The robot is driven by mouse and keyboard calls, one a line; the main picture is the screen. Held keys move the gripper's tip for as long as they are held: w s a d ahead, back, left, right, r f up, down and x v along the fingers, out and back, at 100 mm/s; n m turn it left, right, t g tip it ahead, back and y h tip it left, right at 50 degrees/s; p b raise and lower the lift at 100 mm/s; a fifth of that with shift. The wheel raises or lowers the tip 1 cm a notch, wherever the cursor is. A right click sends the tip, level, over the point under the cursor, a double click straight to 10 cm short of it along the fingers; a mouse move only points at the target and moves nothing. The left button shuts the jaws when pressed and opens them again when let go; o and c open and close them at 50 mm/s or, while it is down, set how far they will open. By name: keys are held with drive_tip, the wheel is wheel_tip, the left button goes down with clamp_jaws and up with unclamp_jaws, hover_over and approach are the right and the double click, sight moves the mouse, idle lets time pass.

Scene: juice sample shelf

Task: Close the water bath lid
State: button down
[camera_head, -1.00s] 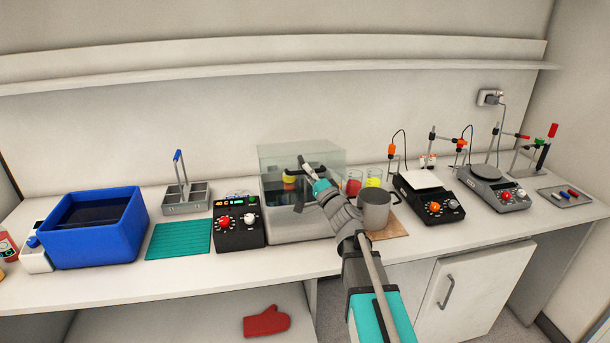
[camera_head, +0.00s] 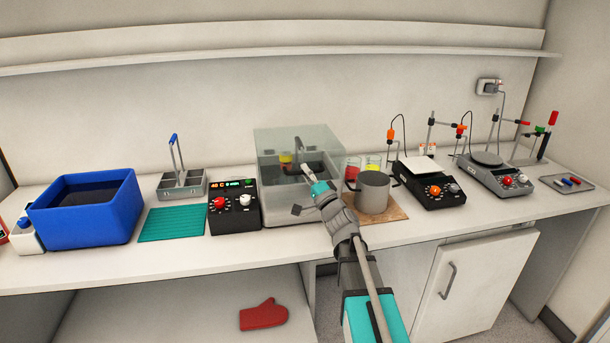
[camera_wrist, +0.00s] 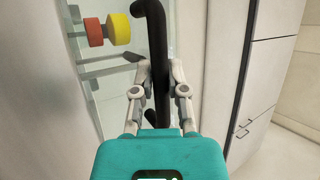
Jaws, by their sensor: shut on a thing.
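The water bath (camera_head: 285,212) is a grey-white tank left of the metal pot. Its clear lid (camera_head: 300,140) slopes from the back over the tank. I cannot tell whether its front edge touches the rim. In the wrist view the black lid handle (camera_wrist: 154,20) runs between my fingers. My gripper (camera_head: 306,169) reaches in from the front right and is shut on this handle; it also shows in the wrist view (camera_wrist: 157,72). A yellow and red object (camera_wrist: 118,29) shows through the clear lid.
A metal pot (camera_head: 372,192) stands close right of the bath, beside my arm, with beakers (camera_head: 373,163) behind it. A black control unit (camera_head: 234,213) stands close on the left. A teal mat (camera_head: 172,224) and blue tub (camera_head: 85,214) lie further left. A shelf (camera_head: 250,60) runs above.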

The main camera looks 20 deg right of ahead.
drive_tip(key=shift+s+a+f, duration=0.15)
drive_tip(key=shift+a+f, duration=0.05)
drive_tip(key=c, duration=1.1)
unclamp_jaws()
drive_tip(key=shift+o, duration=0.9)
drive_tip(key=shift+f, duration=0.1)
drive_tip(key=shift+d, duration=0.1)
